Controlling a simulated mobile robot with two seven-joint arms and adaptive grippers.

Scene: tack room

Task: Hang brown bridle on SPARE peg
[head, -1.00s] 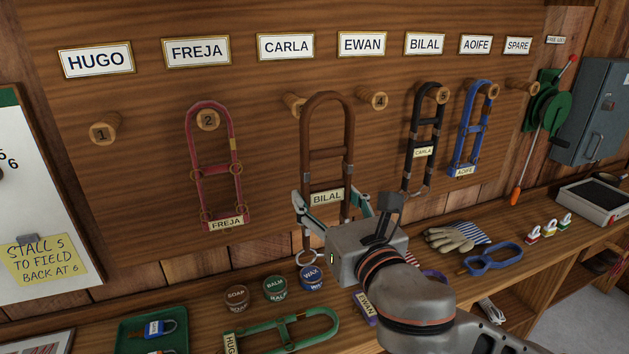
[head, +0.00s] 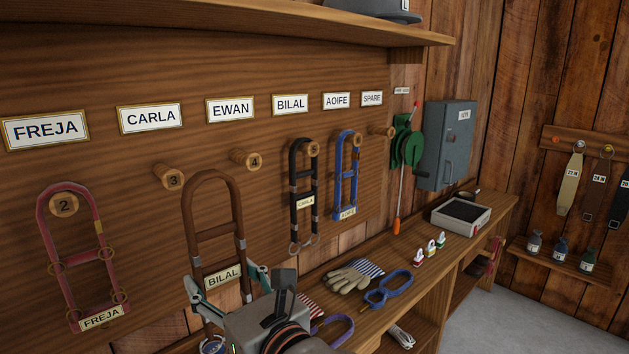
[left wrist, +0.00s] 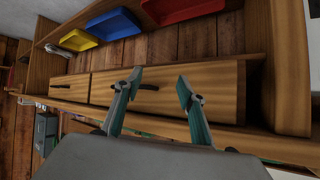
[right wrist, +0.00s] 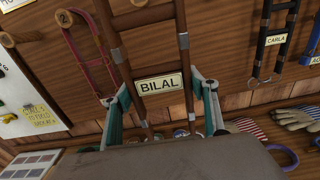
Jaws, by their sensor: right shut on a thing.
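The brown bridle (head: 207,235) with a BILAL tag (head: 222,277) is upright in front of the peg board, its top loop between pegs 3 (head: 169,177) and 4 (head: 246,159) in the head view. My right gripper (head: 226,284) is shut on it at the tag's height; the right wrist view shows the fingers on either side of the bridle (right wrist: 131,47). The SPARE peg (head: 382,131) is bare, below the SPARE plate (head: 372,98). My left gripper (left wrist: 158,84) is open and empty in the left wrist view, facing wooden drawers (left wrist: 165,92).
The black bridle (head: 303,190) and blue bridle (head: 346,175) hang between the brown bridle and the SPARE peg. The red bridle (head: 54,268) hangs at left. A green hose reel (head: 408,148) is right of the SPARE peg. Gloves (head: 347,278) lie on the bench.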

